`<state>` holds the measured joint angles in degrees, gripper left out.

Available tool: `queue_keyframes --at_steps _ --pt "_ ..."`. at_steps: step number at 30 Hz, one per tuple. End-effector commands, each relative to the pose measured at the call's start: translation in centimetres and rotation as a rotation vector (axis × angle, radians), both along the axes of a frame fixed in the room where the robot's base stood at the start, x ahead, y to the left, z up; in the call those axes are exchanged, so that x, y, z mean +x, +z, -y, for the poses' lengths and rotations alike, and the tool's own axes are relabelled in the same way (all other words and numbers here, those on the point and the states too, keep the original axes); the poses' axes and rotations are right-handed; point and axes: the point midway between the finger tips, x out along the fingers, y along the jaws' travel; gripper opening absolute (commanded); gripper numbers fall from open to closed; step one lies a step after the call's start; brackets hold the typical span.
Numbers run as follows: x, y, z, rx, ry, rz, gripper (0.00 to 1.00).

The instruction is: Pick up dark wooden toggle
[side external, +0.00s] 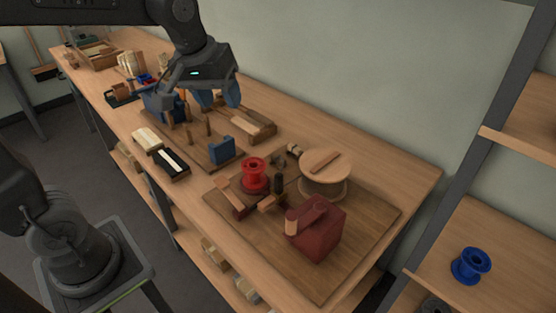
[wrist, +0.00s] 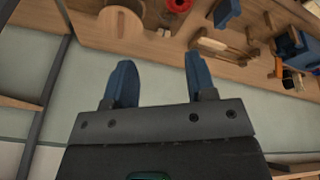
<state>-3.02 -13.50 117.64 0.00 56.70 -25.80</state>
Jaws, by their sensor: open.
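A short dark brown wooden bar (side external: 317,163), which looks like the toggle, lies on a round pale wooden drum (side external: 326,182) at the right of the bench in the side view.
A red spool (side external: 255,174) and a dark red block (side external: 316,231) stand near the drum on a brown board (side external: 362,240). A blue block (side external: 221,149) and upright pegs stand on another board below my gripper. The wall (side external: 380,80) runs close behind the bench.

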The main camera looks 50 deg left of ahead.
Motion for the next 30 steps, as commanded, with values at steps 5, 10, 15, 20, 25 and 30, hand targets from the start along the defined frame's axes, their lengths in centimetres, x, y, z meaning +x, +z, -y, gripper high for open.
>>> queue_keyframes --at_steps 5,10,15,20,25,30 --pt "7.2 -1.7 -1.5 -0.071 0.246 -0.083 0.51" --pt "13.4 -5.0 -3.2 -0.124 0.486 -0.152 0.51" --pt "18.8 -10.0 -5.1 -0.163 0.728 -0.218 0.51" --pt "22.0 -14.8 -6.6 -0.184 0.92 -0.265 0.51" --pt "23.5 -17.8 -7.4 -0.192 1.034 -0.288 0.51" --pt "23.8 -19.6 -7.6 -0.194 1.061 -0.295 0.51"
